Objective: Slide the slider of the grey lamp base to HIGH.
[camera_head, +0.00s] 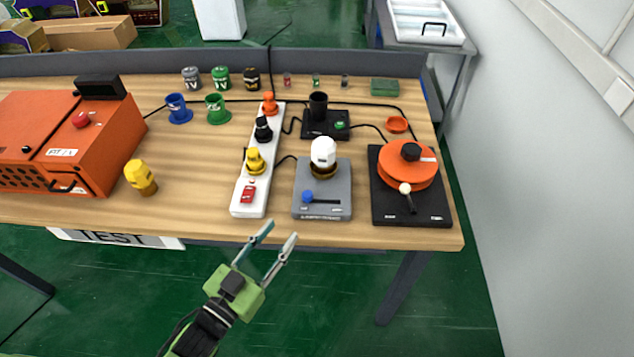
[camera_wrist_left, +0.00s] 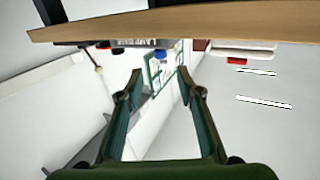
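The grey lamp base (camera_head: 335,172) stands near the table's front edge, with a white bulb (camera_head: 323,153) in its socket. Its slider has a blue knob (camera_head: 307,196) at the left end of a dark slot. My left gripper (camera_head: 280,233) is open and empty, in front of the table edge and short of the base. In the left wrist view the blue knob (camera_wrist_left: 160,56) shows just beyond my open fingertips (camera_wrist_left: 160,74), and the base is seen edge-on. The slot's end labels are too small to read. My right gripper is not in view.
A white power strip (camera_head: 243,200) with a red switch (camera_head: 248,194) lies left of the base. A black base (camera_head: 396,208) with an orange disc (camera_head: 406,170) stands to its right. A black cup (camera_head: 318,105) stands behind. The space before the table edge is free.

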